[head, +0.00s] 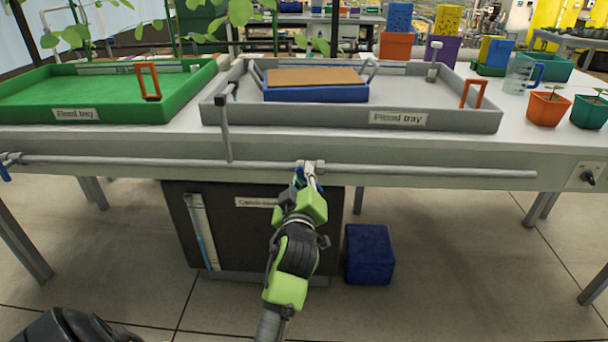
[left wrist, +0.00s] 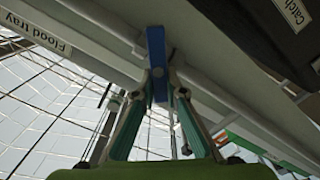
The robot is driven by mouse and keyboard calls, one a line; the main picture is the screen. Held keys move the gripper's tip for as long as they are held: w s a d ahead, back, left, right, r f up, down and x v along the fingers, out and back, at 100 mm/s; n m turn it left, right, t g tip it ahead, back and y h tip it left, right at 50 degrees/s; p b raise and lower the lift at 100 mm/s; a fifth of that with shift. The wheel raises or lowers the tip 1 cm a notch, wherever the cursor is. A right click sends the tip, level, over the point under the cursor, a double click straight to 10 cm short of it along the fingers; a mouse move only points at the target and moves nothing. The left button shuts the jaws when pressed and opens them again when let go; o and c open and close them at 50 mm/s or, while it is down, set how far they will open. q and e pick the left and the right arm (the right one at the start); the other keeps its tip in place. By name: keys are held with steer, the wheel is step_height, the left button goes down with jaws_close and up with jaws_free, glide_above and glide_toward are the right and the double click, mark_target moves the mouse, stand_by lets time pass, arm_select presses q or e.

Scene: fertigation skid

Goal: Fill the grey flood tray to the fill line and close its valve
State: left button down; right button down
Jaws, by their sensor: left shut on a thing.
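The grey flood tray (head: 300,117) sits on the white bench, with a label on its front wall. A blue block with a brown top (head: 316,84) stands inside it. A grey riser pipe with a black top (head: 226,125) comes up to its front left from the horizontal pipe. Below the tray, a valve sits on that pipe. My left gripper (head: 306,180) is shut on its blue handle, which shows between the fingertips (left wrist: 158,82) in the left wrist view as a blue bar (left wrist: 156,45). I cannot make out water or the fill line. My right gripper is not in view.
A green flood tray (head: 108,117) is at left. An orange bracket (head: 473,93) stands at the grey tray's right. A jug (head: 520,74) and potted seedlings (head: 547,108) are further right. A dark tank (head: 255,240) with a sight tube and a blue box (head: 369,254) are below.

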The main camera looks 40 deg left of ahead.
arm_select(q)
steer(key=shift+f, duration=0.1)
steer(key=c, duration=2)
jaws_free()
steer(key=shift+c, duration=0.2)
step_height(320, 180, up, 10)
steer(key=shift+r, duration=0.1)
